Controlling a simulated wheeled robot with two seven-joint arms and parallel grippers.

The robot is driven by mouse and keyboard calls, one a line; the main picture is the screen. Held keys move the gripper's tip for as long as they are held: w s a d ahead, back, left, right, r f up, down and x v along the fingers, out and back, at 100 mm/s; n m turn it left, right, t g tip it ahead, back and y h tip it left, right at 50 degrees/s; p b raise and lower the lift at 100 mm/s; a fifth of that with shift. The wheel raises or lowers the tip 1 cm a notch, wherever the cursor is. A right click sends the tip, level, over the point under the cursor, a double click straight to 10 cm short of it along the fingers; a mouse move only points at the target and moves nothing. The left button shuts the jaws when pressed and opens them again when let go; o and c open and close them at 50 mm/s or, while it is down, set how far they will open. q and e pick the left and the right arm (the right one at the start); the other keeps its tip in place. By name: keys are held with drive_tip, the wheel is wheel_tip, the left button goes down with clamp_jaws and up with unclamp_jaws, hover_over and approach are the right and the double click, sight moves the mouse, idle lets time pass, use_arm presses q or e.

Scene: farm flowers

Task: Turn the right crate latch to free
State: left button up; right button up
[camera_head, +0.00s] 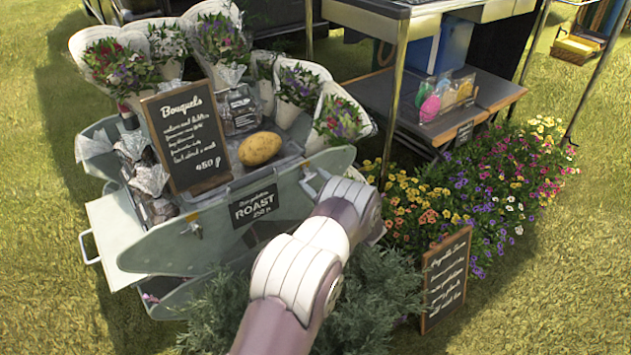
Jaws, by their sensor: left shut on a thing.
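A pale grey-green metal crate (150,258) stands on the left, its front panel facing me. My left gripper (318,184) is at the right part of the front panel, where the right crate latch (308,184) sits. It is shut on the latch, but my white and mauve wrist hides most of the jaws and the latch, so its exact angle cannot be told. The left crate latch (195,229) shows small on the front panel's left part. My right gripper is not in view.
A ROAST sign (254,205) hangs on the crate's front. Flowers (440,205) and a small board (446,280) stand right of my arm. Grass is open at lower left.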

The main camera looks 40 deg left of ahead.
use_arm(q)
drive_tip(key=n, duration=0.3)
drive_tip(key=shift+n, duration=0.4)
drive_tip(key=n, duration=0.3)
drive_tip(key=shift+f+n, duration=0.1)
drive_tip(key=shift+n, duration=0.2)
drive_tip(key=n, duration=0.4)
drive_tip(key=shift+s+f, duration=0.1)
drive_tip(key=shift+n+b, duration=0.4)
drive_tip(key=shift+n, duration=1.5)
drive_tip(key=o, duration=1)
drive_tip(key=shift+o, duration=0.2)
